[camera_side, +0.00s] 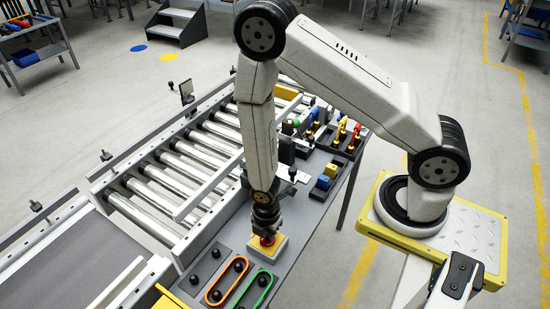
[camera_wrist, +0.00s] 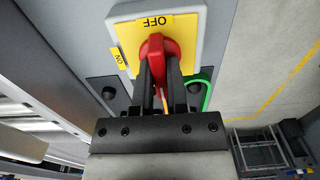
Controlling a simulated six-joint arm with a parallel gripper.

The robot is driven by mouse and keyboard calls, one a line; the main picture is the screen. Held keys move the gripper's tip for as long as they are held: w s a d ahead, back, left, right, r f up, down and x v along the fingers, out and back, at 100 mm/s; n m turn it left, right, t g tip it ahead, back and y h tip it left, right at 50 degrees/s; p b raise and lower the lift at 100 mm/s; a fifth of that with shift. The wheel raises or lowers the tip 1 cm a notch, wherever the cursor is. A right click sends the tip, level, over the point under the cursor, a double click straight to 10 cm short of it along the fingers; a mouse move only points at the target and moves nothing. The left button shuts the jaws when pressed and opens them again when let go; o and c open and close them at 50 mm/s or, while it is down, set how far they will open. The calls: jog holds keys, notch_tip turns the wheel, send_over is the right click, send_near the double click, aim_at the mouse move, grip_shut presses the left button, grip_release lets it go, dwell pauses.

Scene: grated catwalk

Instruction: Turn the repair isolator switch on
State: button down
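The repair isolator switch is a grey-edged yellow plate (camera_wrist: 188,30) with a red rotary handle (camera_wrist: 156,44). In the wrist view, the OFF label (camera_wrist: 154,21) is at the top of the plate and the ON label (camera_wrist: 119,57) is at its left. The handle's raised bar points roughly at OFF. My gripper (camera_wrist: 161,75) has its two dark fingers close together on either side of the bar, apparently shut on it; the contact faces are partly hidden. In the side view, my gripper (camera_side: 266,232) points straight down onto the switch's yellow plate (camera_side: 267,248).
An orange belt loop (camera_side: 228,282) and a green loop (camera_side: 253,290) on pegs lie just in front of the switch. A roller conveyor (camera_side: 170,180) runs along the left. Blue and yellow blocks (camera_side: 325,178) and racked tools (camera_side: 343,130) stand farther back on the bench.

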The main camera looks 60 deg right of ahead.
jog(key=shift+m, duration=0.4)
jog(key=m, duration=0.8)
jog(key=shift+m, duration=0.4)
jog(key=m, duration=0.4)
jog(key=shift+m, duration=2.2)
jog(key=c, duration=0.6)
grip_release()
jog(key=shift+c, duration=0.2)
